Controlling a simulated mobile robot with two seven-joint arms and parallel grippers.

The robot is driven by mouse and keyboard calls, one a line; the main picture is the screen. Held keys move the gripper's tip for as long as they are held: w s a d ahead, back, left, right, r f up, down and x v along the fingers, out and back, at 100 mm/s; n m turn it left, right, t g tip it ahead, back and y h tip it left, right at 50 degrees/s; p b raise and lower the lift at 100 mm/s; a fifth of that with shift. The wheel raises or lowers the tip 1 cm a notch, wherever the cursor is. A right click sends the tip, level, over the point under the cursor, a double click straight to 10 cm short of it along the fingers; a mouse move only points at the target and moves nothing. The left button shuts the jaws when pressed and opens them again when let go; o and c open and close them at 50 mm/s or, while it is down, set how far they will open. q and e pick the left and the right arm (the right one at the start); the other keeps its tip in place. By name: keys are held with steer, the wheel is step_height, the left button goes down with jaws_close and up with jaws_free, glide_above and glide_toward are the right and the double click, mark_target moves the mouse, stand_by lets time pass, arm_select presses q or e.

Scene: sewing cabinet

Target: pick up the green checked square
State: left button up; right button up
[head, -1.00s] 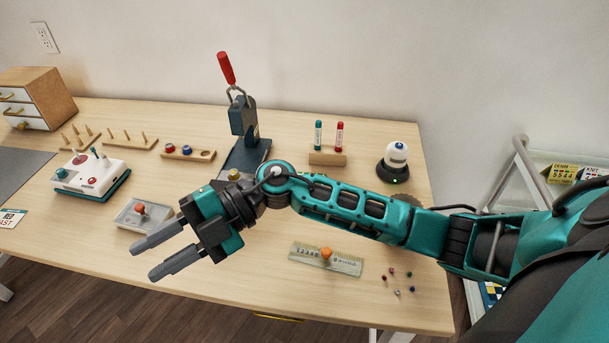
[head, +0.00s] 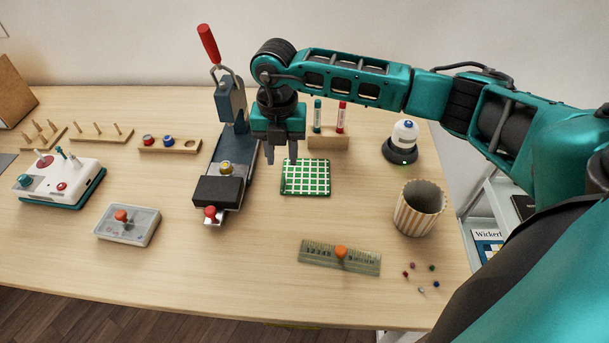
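The green checked square (head: 305,178) lies flat on the table, right of the lever press. It has a green and white grid. My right gripper (head: 281,159) points down above the square's far left corner, with a gap between its two fingers and nothing seen between them. I cannot tell exactly how high the fingertips are above the table. My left gripper is not in view.
The lever press (head: 232,105) with a red handle stands close left of the gripper. Behind is a wooden block (head: 328,142) with two markers. A striped bin (head: 419,208) stands to the right, and a ruler (head: 320,256) lies in front. Table between is clear.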

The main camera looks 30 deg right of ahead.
mark_target(284, 176)
step_height(284, 176, down, 7)
steer(key=shift+w+d+r, duration=0.1)
steer(key=shift+w, duration=0.05)
stand_by(0.4)
jaws_close()
